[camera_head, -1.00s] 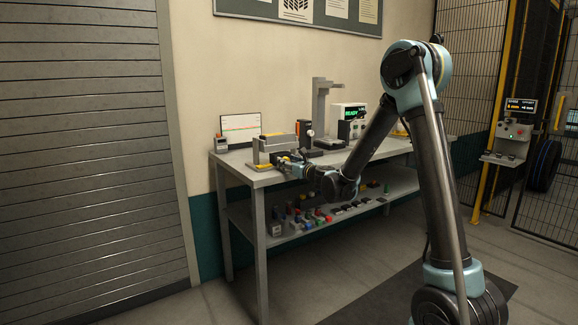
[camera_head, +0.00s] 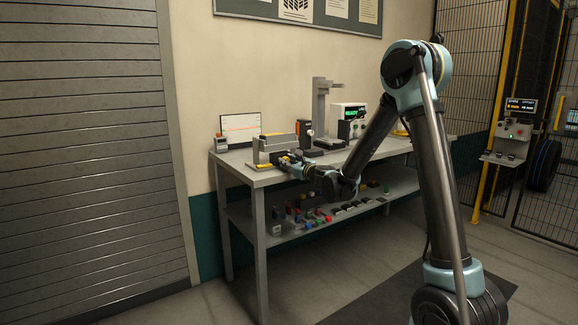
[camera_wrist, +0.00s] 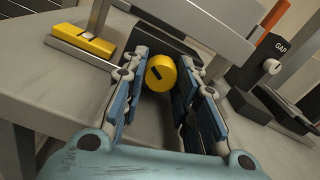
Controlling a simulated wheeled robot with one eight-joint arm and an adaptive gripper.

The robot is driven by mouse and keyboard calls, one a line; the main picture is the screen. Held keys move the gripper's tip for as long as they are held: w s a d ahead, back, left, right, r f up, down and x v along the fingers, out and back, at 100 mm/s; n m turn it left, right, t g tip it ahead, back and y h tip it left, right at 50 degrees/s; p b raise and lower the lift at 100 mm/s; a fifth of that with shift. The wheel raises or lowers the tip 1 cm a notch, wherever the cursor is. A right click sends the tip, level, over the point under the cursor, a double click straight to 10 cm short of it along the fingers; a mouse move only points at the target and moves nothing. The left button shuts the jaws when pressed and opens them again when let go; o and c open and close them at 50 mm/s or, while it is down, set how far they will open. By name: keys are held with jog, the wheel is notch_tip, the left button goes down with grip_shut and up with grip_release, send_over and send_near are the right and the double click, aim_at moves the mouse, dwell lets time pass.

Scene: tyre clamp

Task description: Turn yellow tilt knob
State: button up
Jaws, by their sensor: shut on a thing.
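The yellow tilt knob (camera_wrist: 161,73) is a round yellow disc with a dark slot mark on its face, in the upper middle of the wrist view. It sits at the front of a dark block on a bench fixture. My gripper (camera_wrist: 160,85) is around the knob, one finger on each side, shut on it. In the head view my gripper (camera_head: 283,161) is at the fixture near the left end of the bench, and the knob is too small to make out there.
The grey bench (camera_head: 262,181) carries a yellow block (camera_wrist: 84,40), a grey plate above the knob, and a dark gauge unit (camera_wrist: 262,90) marked GAP at the right. A display panel (camera_head: 240,128) and a READY box (camera_head: 348,116) stand behind. Several small items fill the lower shelf.

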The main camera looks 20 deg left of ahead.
jog(key=o, duration=1.1)
jog(key=shift+c, duration=0.2)
jog(key=shift+d, duration=0.1)
jog(key=v, duration=1.1)
jog(key=shift+s+d, duration=0.3)
